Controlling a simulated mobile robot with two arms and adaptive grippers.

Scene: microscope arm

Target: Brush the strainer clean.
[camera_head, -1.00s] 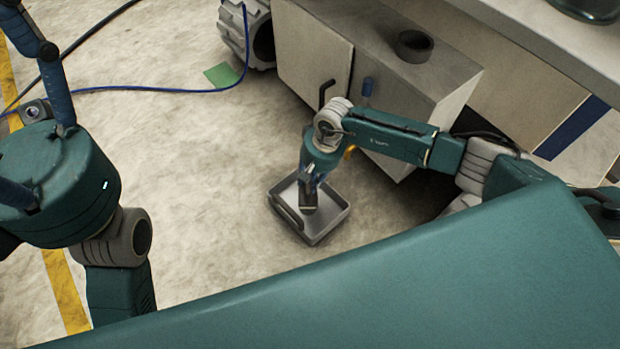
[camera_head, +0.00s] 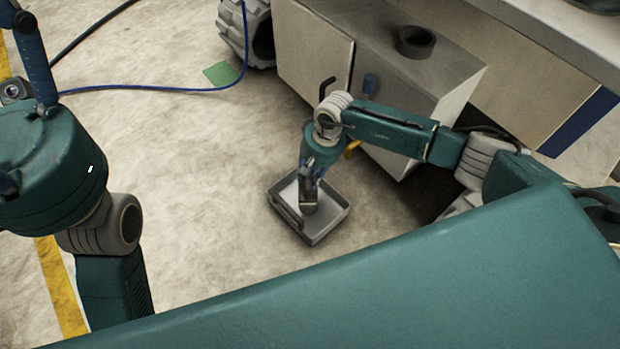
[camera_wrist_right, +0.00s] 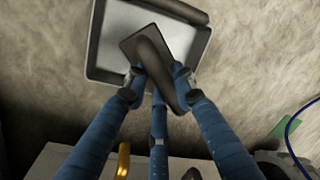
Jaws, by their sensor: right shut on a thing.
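A shallow grey metal tray (camera_head: 334,222) lies on the floor. I cannot tell whether it is the strainer. A dark bar lies along one side of it (camera_head: 284,212). My right gripper (camera_head: 309,196) points down into the tray. In the right wrist view (camera_wrist_right: 160,82) its blue fingers are shut on the handle of a dark, flat, rectangular tool, apparently the brush (camera_wrist_right: 142,44). The brush is over or on the tray floor; contact is unclear. My left gripper (camera_head: 36,70) is partly in view at the far left, with its fingertips cut off.
A grey cabinet (camera_head: 425,75) with black and blue handles stands behind my right arm, with a dark ring (camera_head: 415,41) on top. A blue cable (camera_head: 150,90), a green square (camera_head: 220,74) and a ribbed wheel (camera_head: 240,30) are behind. Floor left of the tray is clear.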

